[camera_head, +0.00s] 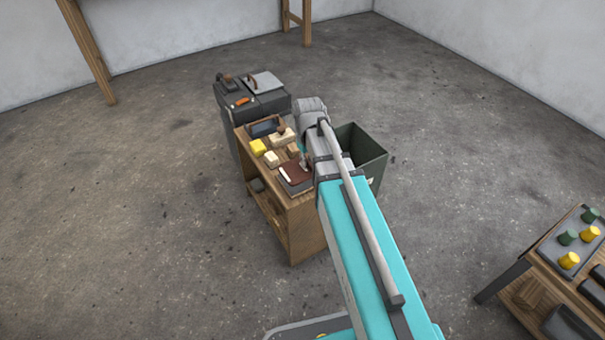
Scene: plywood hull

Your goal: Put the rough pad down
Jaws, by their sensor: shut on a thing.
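My gripper (306,161) is small in the head view and partly hidden behind my arm. It points down at the front right of a small wooden bench (308,220). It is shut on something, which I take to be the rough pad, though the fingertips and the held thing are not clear. A flat dark red-brown piece (297,175) lies right under and beside the gripper at the bench's front. I cannot tell whether this is the pad itself or a surface beneath it.
The bench top also holds yellow (258,147) and pale blocks (271,159) and a dark tray (264,128). A dark cabinet (262,106) stands behind, a green bin (368,158) to the right. Another table (535,262) with green and yellow pieces is at lower right. Floor at left is clear.

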